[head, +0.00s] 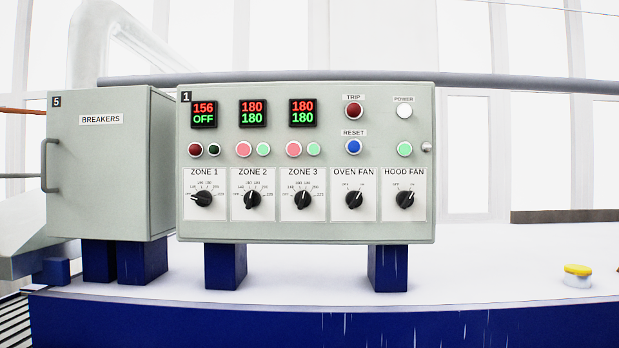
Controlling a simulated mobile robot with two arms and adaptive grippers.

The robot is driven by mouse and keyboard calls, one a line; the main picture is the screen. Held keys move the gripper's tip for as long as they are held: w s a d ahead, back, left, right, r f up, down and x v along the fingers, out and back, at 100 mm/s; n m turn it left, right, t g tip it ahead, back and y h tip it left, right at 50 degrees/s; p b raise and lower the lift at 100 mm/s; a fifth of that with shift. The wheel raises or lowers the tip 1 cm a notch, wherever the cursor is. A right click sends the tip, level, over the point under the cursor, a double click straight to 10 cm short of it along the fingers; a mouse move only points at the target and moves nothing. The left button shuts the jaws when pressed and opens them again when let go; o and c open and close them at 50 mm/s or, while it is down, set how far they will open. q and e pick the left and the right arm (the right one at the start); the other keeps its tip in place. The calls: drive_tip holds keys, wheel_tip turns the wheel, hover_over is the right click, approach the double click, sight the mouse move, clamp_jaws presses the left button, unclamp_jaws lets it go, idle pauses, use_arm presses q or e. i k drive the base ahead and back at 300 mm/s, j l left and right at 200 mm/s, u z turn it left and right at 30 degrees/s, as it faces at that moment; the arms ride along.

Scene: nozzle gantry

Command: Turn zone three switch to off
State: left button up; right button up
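The zone three switch (303,200) is a black rotary knob on a white plate under the label ZONE 3, in the middle of the grey control panel (390,225) marked 1. Its pointer is turned upward, near the 180 mark, not to the OFF mark at the left. Its display (302,112) reads 180 in red over 180 in green. The pink light (293,149) and the pale green light (314,149) above the switch look lit. Neither of my grippers is in the head view.
The zone 1 knob (204,199) points left and its display (204,114) reads 156 over OFF. The zone 2 knob (253,200) sits close beside zone 3, the oven fan knob (354,200) on the other side. A breakers cabinet (100,175) stands left. Space before the panel is clear.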

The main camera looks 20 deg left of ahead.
sight(303, 199)
drive_tip(key=j+z, duration=0.2)
drive_tip(key=j, duration=1.85)
